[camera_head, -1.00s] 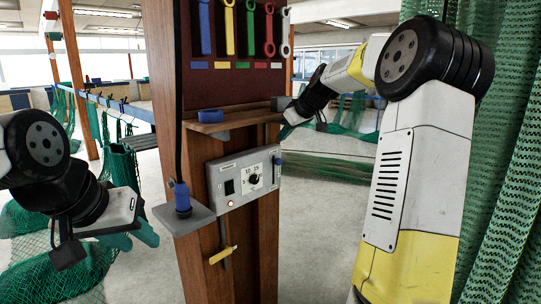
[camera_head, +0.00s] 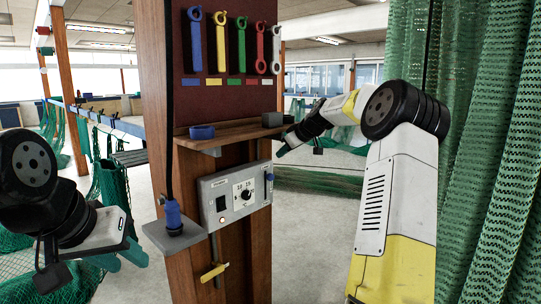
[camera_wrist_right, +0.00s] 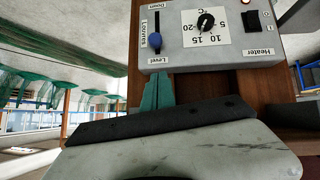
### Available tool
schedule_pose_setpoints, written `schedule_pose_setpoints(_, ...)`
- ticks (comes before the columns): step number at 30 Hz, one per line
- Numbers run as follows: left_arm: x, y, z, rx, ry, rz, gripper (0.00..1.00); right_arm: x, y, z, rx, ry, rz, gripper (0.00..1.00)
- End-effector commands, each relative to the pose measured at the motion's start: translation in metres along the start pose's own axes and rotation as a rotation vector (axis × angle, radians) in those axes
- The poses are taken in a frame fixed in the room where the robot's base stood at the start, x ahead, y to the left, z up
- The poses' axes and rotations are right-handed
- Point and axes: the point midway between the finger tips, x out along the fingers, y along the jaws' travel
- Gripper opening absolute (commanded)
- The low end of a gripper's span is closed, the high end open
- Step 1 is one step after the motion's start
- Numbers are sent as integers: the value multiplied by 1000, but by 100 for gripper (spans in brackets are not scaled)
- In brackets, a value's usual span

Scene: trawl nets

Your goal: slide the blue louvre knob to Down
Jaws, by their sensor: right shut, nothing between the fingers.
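The blue louvre knob (camera_head: 269,176) sits on a vertical slot at the right side of the grey control panel (camera_head: 207,190). In the right wrist view the knob (camera_wrist_right: 155,41) is at the end of the slot marked Level; the Down mark is at the other end. My right gripper (camera_head: 282,151) is up and right of the panel. In the right wrist view its teal fingers (camera_wrist_right: 158,92) are together and empty, at the panel edge just beyond the Level end, apart from the knob. My left gripper (camera_head: 124,258) hangs at the left, fingers apart and empty.
The panel also carries a heater switch (camera_wrist_right: 251,19) and a dial (camera_wrist_right: 206,22). A blue tool (camera_head: 173,214) stands on a ledge at left. Green netting (camera_head: 495,150) hangs at right.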

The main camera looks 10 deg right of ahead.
Motion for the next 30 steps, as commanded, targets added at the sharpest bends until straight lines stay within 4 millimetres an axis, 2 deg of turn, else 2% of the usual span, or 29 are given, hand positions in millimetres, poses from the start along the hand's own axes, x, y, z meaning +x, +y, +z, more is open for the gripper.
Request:
schedule_pose_setpoints(1,0,0,0,0,0,0,36,13,-1,0,0,1,-4,0)
schedule_pose_setpoints(6,0,0,0,0,0,0,36,51,-2,0,0,0,-4,0)
schedule_pose_setpoints(10,0,0,0,0,0,0,36,75,-1,2,-1,-1,-2,0)
schedule_pose_setpoints(12,0,0,0,0,0,0,36,82,0,12,2,-2,0,0)
schedule_pose_setpoints(19,0,0,0,0,0,0,36,96,0,27,1,0,0,0)
schedule_pose_setpoints(30,0,0,0,0,0,0,36,97,0,28,0,1,1,0)
